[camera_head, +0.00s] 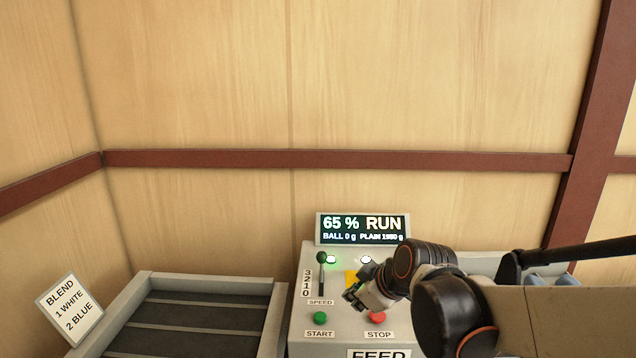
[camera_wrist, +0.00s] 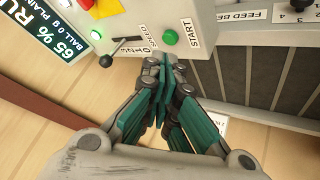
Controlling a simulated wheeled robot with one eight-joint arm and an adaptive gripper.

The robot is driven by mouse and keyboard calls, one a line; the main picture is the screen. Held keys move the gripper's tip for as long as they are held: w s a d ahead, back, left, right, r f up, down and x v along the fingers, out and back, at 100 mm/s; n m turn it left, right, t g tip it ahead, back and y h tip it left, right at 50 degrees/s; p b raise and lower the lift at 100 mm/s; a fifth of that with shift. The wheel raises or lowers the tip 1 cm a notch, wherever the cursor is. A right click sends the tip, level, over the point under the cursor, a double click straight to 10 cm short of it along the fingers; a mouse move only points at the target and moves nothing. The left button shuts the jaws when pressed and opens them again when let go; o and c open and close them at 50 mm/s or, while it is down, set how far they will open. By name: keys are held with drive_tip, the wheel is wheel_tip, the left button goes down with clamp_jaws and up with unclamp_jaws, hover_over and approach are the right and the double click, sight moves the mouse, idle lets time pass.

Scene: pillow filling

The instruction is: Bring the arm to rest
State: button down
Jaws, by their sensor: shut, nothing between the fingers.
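My gripper (camera_head: 356,296) is in front of the grey control box (camera_head: 342,330), close to its face between the speed lever and the red stop button (camera_head: 376,318). In the wrist view my gripper (camera_wrist: 165,66) has its green-padded fingers together with nothing between them. The fingertips lie near the speed scale and the green start button (camera_wrist: 170,37); whether they touch the box cannot be told. The speed lever (camera_head: 321,262) has a dark knob at the top of its slot, by the 3. My arm reaches in from the right and hides part of the box.
The display (camera_head: 362,229) reads 65 % RUN, BALL 0 g, and its PLAIN figure is small. A dark ribbed feed bed (camera_head: 200,312) with grey rims lies left. A blend card (camera_head: 70,311) reads 1 white, 2 blue. Wooden walls stand behind; the space above the box is clear.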

drive_tip(key=s+d+f+m+h+b, duration=0.1)
drive_tip(key=s+d+m, duration=0.4)
drive_tip(key=s, duration=0.5)
drive_tip(key=s+d+f+m+h+b, duration=0.2)
drive_tip(key=s+d+m, duration=0.3)
drive_tip(key=s, duration=0.5)
drive_tip(key=shift+s+d+m+h+b, duration=0.4)
drive_tip(key=shift+d+b, duration=0.45)
drive_tip(key=shift+d, duration=0.05)
drive_tip(key=shift+f, duration=0.1)
